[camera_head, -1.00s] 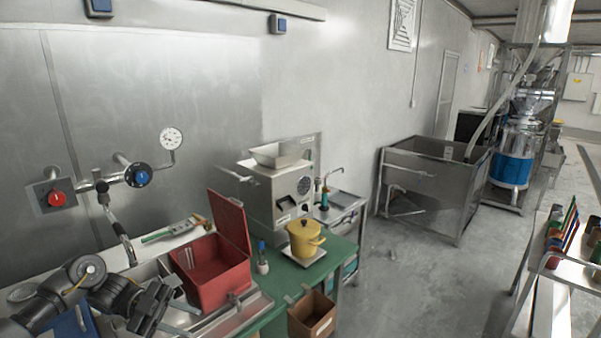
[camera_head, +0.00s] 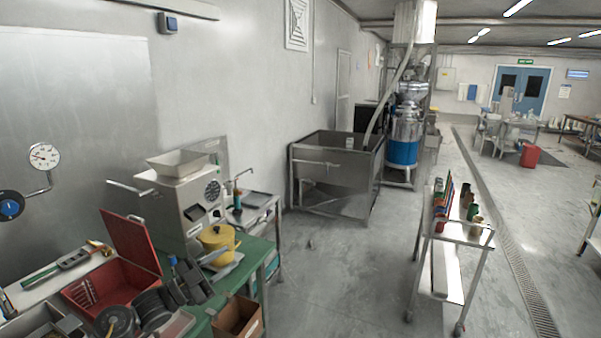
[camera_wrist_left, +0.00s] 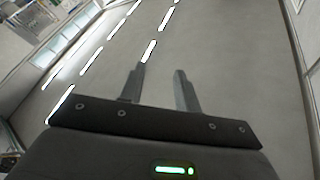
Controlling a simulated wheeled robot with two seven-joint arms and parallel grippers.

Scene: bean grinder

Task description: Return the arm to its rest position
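My left arm comes in at the lower left of the head view, with its left gripper (camera_head: 194,276) in front of the open red box (camera_head: 130,240) and near the yellow pot (camera_head: 217,238). In the left wrist view the two fingers of this gripper (camera_wrist_left: 161,80) stand apart with nothing between them. That view looks up at the ceiling with its light strips. My right gripper is not in view.
The green table (camera_head: 258,252) holds a steel grinder (camera_head: 180,205) with a hopper. A brown open box (camera_head: 237,318) is at its front edge. A wheeled rack (camera_head: 460,232) with coloured containers stands at right.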

